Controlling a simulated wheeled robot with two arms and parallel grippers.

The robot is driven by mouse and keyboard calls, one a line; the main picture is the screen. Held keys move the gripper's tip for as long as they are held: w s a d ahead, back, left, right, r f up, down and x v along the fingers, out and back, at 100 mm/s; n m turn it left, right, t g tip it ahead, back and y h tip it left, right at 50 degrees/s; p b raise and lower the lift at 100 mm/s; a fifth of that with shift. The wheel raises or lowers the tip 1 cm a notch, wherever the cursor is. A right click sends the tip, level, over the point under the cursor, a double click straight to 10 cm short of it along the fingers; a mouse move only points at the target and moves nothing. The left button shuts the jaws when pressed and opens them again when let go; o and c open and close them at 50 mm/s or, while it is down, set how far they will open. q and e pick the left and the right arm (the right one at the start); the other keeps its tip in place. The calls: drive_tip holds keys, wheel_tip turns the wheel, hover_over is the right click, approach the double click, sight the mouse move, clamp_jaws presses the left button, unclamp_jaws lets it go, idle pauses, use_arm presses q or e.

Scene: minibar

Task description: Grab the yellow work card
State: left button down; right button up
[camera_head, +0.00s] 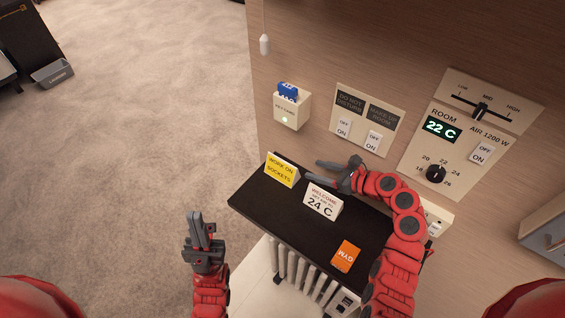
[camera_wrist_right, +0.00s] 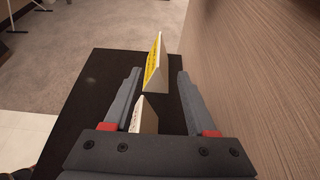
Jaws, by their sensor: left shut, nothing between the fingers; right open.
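The yellow work card (camera_head: 281,170), a folded tent card reading "WORK ON SOCKETS", stands upright at the far left end of the black shelf (camera_head: 253,199). My right gripper (camera_head: 327,176) is open and empty over the shelf, to the right of the card, its fingers pointing left toward it. In the right wrist view the yellow card (camera_wrist_right: 155,63) stands ahead, beyond the fingertips and roughly in line with the gap between them. My left gripper (camera_head: 196,217) is shut and empty, out over the carpet left of the shelf.
A white "24 C" tent card (camera_head: 322,201) stands beside the yellow card, close to my right gripper; it also shows between the fingers in the wrist view (camera_wrist_right: 145,115). An orange card (camera_head: 345,256) lies at the shelf's near right. The wall with the key-card holder (camera_head: 292,110) and switches rises behind.

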drive_tip(key=p, duration=0.2)
approach(282, 160)
drive_tip(key=x, duration=0.4)
drive_tip(key=shift+w+d+f, duration=0.15)
drive_tip(key=shift+w+f, duration=0.05)
drive_tip(key=shift+f, duration=0.2)
drive_tip(key=shift+w+a, duration=0.3)
drive_tip(key=shift+a, duration=0.35)
drive_tip(key=shift+p+x, duration=0.4)
drive_tip(key=shift+x, duration=1.85)
clamp_jaws()
